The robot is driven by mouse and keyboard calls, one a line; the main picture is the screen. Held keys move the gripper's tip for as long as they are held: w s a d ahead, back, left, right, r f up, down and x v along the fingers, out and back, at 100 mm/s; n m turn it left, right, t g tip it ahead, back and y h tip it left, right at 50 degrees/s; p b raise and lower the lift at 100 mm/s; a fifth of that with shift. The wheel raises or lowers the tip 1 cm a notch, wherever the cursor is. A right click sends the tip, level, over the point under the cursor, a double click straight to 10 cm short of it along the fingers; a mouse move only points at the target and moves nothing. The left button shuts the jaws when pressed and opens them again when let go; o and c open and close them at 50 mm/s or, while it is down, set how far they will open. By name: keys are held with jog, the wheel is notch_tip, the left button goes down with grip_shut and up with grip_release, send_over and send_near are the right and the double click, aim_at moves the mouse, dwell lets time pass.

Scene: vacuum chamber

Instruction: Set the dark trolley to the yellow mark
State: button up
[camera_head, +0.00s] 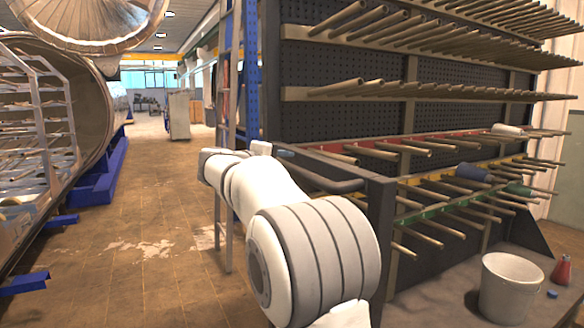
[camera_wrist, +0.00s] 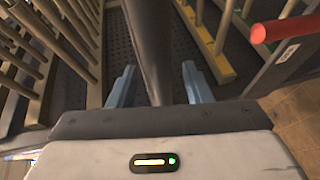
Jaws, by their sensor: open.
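The dark trolley (camera_head: 380,215) appears to be the dark framed rack with a perforated panel on the right of the head view. A dark bar handle (camera_head: 335,182) sticks out at its left end. In the wrist view a dark bar (camera_wrist: 150,35) runs between the two blue-grey fingers of my gripper (camera_wrist: 157,82). The fingers are open, with gaps on both sides of the bar. In the head view my white arm reaches toward the handle, and the fingertips cannot be made out. Yellow shows on a rack rail (camera_head: 435,176); no separate yellow floor mark is clear.
Several pegs stick out of the rack. A white bucket (camera_head: 510,290) and a red flask (camera_head: 562,270) stand on its lower deck. A ladder (camera_head: 224,200) stands left of the rack. The open chamber (camera_head: 95,110) is at the left. The brown floor (camera_head: 130,260) between is clear.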

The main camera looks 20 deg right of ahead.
jog(key=shift+x, duration=1.45)
jog(key=shift+c, duration=0.5)
grip_shut()
